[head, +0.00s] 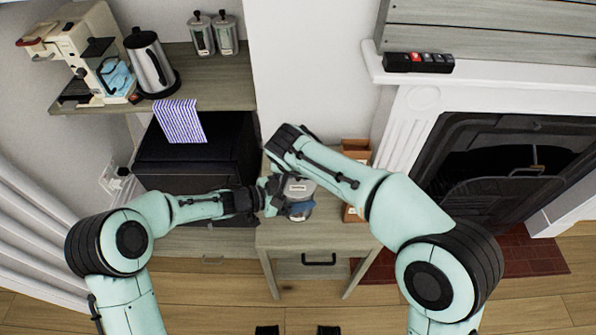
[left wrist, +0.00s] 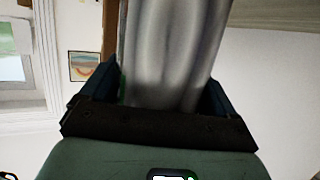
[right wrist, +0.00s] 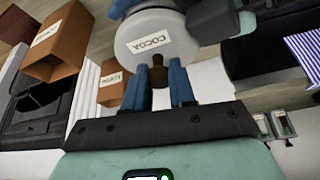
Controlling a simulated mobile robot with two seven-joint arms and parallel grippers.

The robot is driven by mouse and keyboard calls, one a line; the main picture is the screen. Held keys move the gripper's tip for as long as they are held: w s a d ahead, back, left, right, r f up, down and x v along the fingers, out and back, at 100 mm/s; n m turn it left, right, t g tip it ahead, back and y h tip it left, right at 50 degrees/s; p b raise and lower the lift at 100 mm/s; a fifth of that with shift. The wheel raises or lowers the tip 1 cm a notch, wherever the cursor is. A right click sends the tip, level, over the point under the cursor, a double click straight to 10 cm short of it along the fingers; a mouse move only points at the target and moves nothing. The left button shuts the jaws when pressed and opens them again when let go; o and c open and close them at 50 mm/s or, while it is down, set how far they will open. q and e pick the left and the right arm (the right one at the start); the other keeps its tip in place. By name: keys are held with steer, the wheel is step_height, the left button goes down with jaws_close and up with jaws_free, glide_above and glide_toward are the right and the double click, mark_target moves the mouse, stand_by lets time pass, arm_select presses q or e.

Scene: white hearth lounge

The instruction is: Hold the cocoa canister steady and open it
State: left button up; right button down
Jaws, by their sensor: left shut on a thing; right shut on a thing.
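The cocoa canister (head: 301,187) is a metallic cylinder above the small wooden table in the head view; I cannot tell whether it touches the tabletop. My left gripper (head: 272,195) is shut on its side. In the left wrist view the silvery body (left wrist: 170,50) fills the space between the fingers. In the right wrist view the round pale lid (right wrist: 135,40) carries a COCOA label and a brown knob (right wrist: 158,75). My right gripper (right wrist: 157,90) has its blue fingers on either side of the knob, shut on it. No gap between lid and canister is visible.
The small table (head: 330,238) has a drawer. An open brown box (right wrist: 60,45) and a smaller labelled box (right wrist: 113,85) are close by. A coffee machine (head: 80,55), kettle (head: 150,65) and two canisters (head: 213,35) stand on the left shelf. A fireplace (head: 490,160) is at right.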

steer(key=shift+r, duration=2)
arm_select(q)
steer(key=o, duration=1.2)
steer(key=shift+o, duration=0.2)
